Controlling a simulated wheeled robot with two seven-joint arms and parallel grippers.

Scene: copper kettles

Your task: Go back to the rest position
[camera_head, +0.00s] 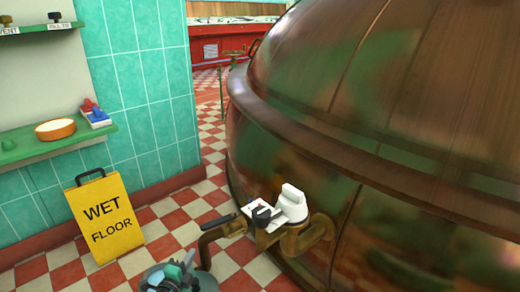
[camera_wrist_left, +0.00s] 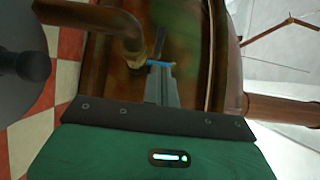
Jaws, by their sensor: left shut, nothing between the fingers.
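My left gripper (camera_head: 187,262) shows at the bottom edge of the head view, a teal and dark shape partly cut off by the frame. In the left wrist view its fingers (camera_wrist_left: 160,66) are together with nothing between them. A brass pipe (camera_head: 207,243) with a black lever (camera_head: 218,222) comes off the large copper kettle (camera_head: 330,130) above and to the right of the gripper. In the left wrist view the pipe (camera_wrist_left: 128,40) is close to the fingertips; I cannot tell whether they touch. My right gripper is not in view.
A white fitting (camera_head: 291,206) sits on the pipework against the kettle. A yellow wet floor sign (camera_head: 104,218) stands at the left. A green shelf (camera_head: 50,147) holds an orange bowl (camera_head: 55,129). Checkered floor (camera_head: 165,232) is open between sign and kettle.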

